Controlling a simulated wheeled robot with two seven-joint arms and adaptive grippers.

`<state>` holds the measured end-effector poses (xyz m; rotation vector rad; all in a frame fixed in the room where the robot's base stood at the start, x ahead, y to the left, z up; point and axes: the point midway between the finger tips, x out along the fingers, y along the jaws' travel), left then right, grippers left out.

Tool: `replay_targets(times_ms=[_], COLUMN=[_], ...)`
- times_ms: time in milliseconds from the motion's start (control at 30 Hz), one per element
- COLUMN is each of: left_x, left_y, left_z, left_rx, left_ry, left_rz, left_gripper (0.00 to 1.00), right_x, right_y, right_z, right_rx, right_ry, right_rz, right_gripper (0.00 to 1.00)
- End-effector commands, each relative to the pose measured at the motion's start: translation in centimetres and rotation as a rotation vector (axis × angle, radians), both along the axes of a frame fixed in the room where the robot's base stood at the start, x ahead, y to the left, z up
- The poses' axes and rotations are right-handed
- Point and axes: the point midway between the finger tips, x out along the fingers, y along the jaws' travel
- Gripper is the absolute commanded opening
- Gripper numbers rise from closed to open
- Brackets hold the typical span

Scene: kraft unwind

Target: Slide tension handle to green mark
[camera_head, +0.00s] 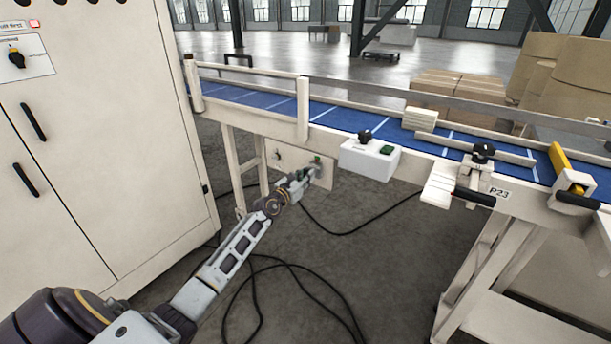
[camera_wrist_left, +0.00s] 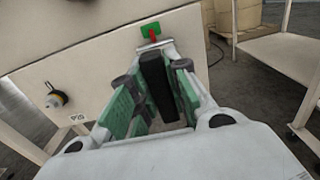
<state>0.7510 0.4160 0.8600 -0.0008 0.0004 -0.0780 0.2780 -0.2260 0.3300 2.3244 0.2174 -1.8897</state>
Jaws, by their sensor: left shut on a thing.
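My left gripper (camera_head: 306,175) reaches the cream panel (camera_head: 288,157) under the conveyor. In the left wrist view the gripper (camera_wrist_left: 158,92) has its green-padded fingers closed around the black tension handle (camera_wrist_left: 157,82). A small red pointer (camera_wrist_left: 154,36) at the handle's far end overlaps the lower part of the green mark (camera_wrist_left: 149,28) on the panel. In the head view the green mark (camera_head: 317,159) shows just above the gripper, and the handle is mostly hidden by the gripper. My right gripper is out of view.
A white control box (camera_head: 369,159) hangs on the conveyor's side to the right. Black cables (camera_head: 350,228) lie on the floor. A tall cabinet (camera_head: 100,130) stands at left.

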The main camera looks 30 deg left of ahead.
Motion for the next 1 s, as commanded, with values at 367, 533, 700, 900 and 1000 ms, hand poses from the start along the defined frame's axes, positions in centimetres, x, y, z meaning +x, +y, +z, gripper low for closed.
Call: replay_targets(times_ms=[367,533,700,900,1000], left_x=[-0.01,0.00,-0.01,-0.31,-0.69], left_y=[-0.05,-0.02,0.00,0.01,0.02], left_z=[-0.10,-0.05,-0.03,-0.09,-0.10], left_rx=[0.000,0.000,0.001,0.000,0.000], left_ry=[0.002,0.001,0.000,0.001,0.001], left_rz=[-0.001,0.000,0.000,0.000,0.000], left_gripper=[0.34,0.39,0.39,0.39,0.39], right_x=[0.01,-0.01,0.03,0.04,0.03], right_y=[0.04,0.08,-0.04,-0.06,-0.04], right_z=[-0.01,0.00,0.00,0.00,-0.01], right_rx=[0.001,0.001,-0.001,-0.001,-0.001], right_ry=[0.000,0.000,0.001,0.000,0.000], right_rz=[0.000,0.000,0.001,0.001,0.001], right_gripper=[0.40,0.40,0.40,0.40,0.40])
